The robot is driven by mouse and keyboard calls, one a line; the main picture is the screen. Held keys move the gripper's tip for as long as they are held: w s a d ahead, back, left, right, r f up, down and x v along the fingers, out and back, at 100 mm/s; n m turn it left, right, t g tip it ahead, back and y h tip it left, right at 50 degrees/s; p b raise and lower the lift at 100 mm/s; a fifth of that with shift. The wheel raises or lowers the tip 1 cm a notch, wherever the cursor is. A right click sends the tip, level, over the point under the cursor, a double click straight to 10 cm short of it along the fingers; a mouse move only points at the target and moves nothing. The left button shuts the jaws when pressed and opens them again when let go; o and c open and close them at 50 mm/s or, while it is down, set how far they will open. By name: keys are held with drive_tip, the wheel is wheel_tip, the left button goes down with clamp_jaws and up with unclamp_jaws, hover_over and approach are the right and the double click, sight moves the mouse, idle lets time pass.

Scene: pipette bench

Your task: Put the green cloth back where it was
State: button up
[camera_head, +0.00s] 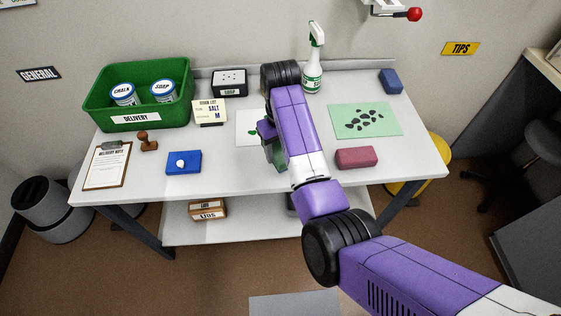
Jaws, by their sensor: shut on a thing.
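My gripper (268,138) is over the middle of the white table, partly hidden behind my purple arm. Only a small part of the cloth shows, just below the jaws and left of my arm. I cannot tell whether the cloth touches the table. A white sheet with a green mark (243,121) lies just left of and behind the gripper.
A green delivery bin (178,115) with two tubs stands at the back left. A spray bottle (312,75) stands behind my arm. A pale green mat (391,123) with dark pieces and a maroon block (356,158) are to the right.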

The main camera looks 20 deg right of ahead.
drive_tip(key=shift+f, duration=2.6)
drive_tip(key=shift+f, duration=0.1)
drive_tip(key=o, duration=1.4)
drive_tip(key=shift+o, duration=0.4)
wheel_tip(320, 180, up, 12)
drive_tip(key=shift+r+p, duration=0.2)
drive_tip(key=shift+p, duration=0.2)
